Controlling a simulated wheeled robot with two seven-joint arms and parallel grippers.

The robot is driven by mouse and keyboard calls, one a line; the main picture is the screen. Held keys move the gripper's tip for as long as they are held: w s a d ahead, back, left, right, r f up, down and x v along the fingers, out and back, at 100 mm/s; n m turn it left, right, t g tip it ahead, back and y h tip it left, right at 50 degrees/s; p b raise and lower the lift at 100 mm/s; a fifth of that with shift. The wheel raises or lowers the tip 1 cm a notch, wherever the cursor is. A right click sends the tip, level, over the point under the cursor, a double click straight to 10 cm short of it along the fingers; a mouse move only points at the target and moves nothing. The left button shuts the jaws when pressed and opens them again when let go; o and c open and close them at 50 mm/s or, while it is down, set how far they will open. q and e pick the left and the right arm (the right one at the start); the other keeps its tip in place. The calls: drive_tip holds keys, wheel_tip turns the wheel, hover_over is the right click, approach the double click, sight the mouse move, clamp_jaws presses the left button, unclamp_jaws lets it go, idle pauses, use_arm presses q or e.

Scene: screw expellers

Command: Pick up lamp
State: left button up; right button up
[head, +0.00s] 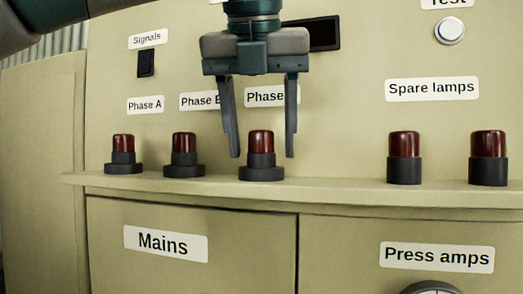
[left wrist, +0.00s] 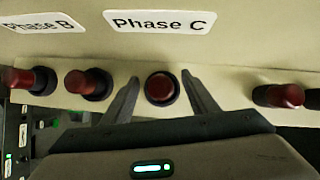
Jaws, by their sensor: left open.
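Three red-topped lamps in black round bases stand in a row on the ledge. They are the Phase A lamp (head: 123,150), the Phase B lamp (head: 184,155) and the Phase C lamp (head: 261,154). Two spare lamps (head: 404,155) (head: 489,155) stand on the ledge at the right, without wide bases. My left gripper (head: 262,156) points down with its fingers open, one on each side of the Phase C lamp and apart from it. In the left wrist view, the Phase C lamp (left wrist: 161,88) sits between the open fingers (left wrist: 158,90). My right gripper is out of view.
The narrow ledge (head: 330,190) runs along the front of the beige cabinet. The upright panel behind carries labels, a signals switch (head: 146,63) and a test button (head: 450,31). The ledge is bare between the Phase C lamp and the spare lamps.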

use_arm(q)
drive_tip(key=c, duration=1.1)
drive_tip(key=shift+r, duration=0.15)
drive_tip(key=shift+c, duration=0.2)
drive_tip(key=shift+r, duration=4.85)
drive_tip(key=shift+c, duration=0.2)
